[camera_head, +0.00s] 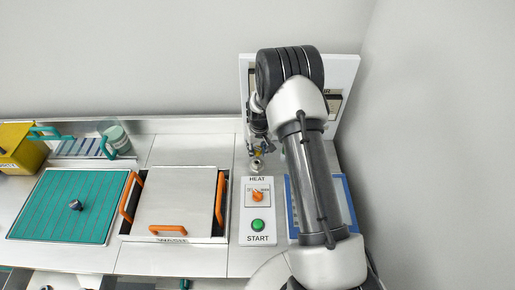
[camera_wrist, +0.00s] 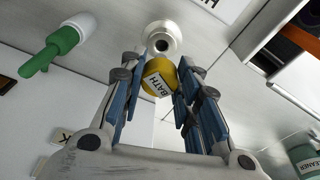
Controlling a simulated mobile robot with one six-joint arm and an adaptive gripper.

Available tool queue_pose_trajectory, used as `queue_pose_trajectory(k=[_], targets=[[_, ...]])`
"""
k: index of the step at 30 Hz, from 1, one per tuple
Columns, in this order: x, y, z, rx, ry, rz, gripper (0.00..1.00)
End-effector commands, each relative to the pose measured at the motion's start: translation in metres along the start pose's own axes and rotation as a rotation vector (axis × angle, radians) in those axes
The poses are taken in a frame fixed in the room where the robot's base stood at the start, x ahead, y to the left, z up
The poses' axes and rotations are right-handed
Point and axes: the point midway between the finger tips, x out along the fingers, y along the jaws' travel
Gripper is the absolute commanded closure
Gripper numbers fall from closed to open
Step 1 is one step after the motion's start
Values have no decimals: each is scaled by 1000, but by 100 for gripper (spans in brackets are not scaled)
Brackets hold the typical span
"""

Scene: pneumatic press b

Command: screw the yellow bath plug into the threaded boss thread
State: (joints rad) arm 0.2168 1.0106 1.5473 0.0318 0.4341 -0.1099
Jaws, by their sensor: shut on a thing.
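In the wrist view, my gripper (camera_wrist: 160,82) is shut on the yellow bath plug (camera_wrist: 158,76), whose label reads BATH. The plug sits between the blue finger pads. Just beyond it is a pale round boss (camera_wrist: 162,42) with a dark hole in its centre. The plug appears close to the boss's near edge and not over the hole; I cannot tell whether they touch. In the head view, the boss (camera_head: 256,164) stands above the HEAT panel. My gripper (camera_head: 258,148) is just above it in the picture, and the plug is mostly hidden there.
The HEAT and START panel (camera_head: 258,222) has an orange knob (camera_head: 257,196) and a green button (camera_head: 257,225). To its left are a lidded wash basin (camera_head: 172,200) with orange handles and a teal mat (camera_head: 45,215). A yellow box (camera_head: 22,150) stands far left. A wall is at right.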

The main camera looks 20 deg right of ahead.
Motion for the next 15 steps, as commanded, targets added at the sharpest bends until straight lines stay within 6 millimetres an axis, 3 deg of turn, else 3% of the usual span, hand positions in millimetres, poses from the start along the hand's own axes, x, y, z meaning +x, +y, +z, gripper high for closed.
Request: queue_pose_trajectory(k=[6, 15], targets=[[18, 0, 2, 0, 1, 0, 94], [18, 0, 2, 0, 1, 0, 94]])
